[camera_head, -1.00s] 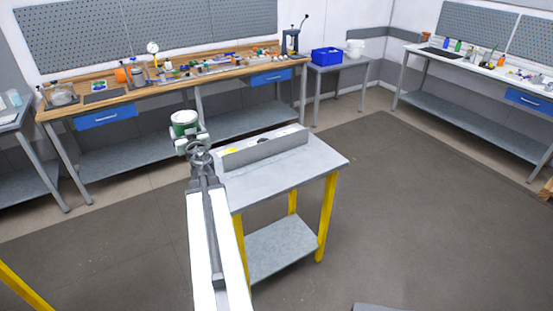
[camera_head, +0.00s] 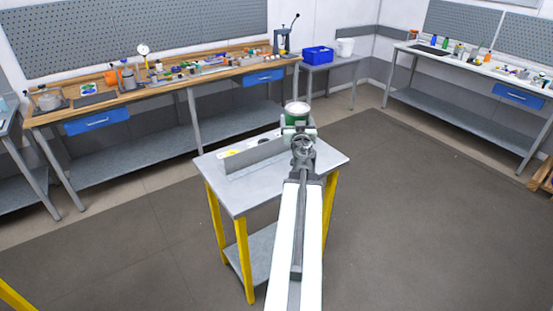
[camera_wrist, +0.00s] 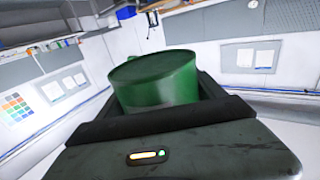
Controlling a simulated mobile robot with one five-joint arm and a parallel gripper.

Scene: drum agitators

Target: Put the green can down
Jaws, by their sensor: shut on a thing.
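The green can (camera_head: 297,116) has a pale top in the head view and is held in my gripper (camera_head: 298,129). In the wrist view the green can (camera_wrist: 158,82) fills the middle, between the dark jaws of my gripper (camera_wrist: 165,112). The gripper is shut on it. In the head view the can appears over the far right part of the small grey table (camera_head: 240,190). I cannot tell how high above the tabletop it is. My arm hides part of the table's right side.
A grey upright panel (camera_head: 258,158) stands along the back of the small table, with a yellow item beside it. The table's front left is bare. A long wooden workbench (camera_head: 190,78) with many tools stands behind. A white bench (camera_head: 470,70) stands at the right. Open floor lies right.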

